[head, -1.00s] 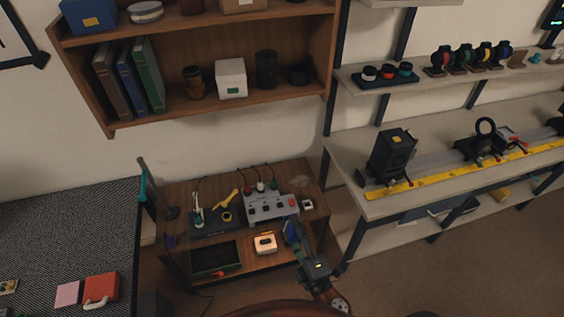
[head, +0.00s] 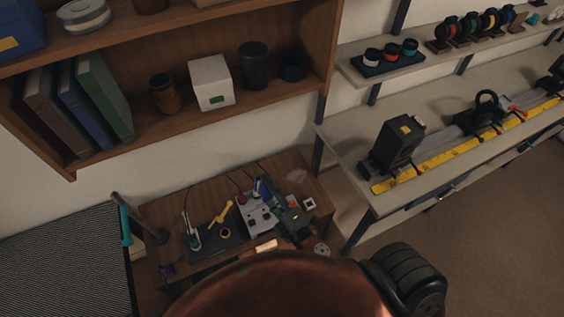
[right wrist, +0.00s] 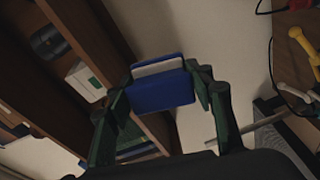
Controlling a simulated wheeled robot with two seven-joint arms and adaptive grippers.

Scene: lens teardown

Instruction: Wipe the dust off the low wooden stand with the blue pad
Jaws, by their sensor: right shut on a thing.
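The low wooden stand (head: 167,207) is below the wall shelf, its top partly covered by tools and a grey box. A pale, whitish smudge, seemingly dust (head: 297,176), shows on its back right part. My right gripper (head: 264,187) is over the grey box, left of the smudge. It is shut on the blue pad (right wrist: 162,95), which has a pale layer along one edge in the right wrist view. The pad is only a small blue patch in the head view. Whether it touches anything is unclear. My left gripper is out of view.
The grey box (head: 252,221) with cables, a dark mat (head: 213,238) with a yellow tool (head: 222,212), and a small white block (head: 309,203) occupy the stand. A wall shelf (head: 150,140) overhangs behind. A bench (head: 345,150) stands at the right.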

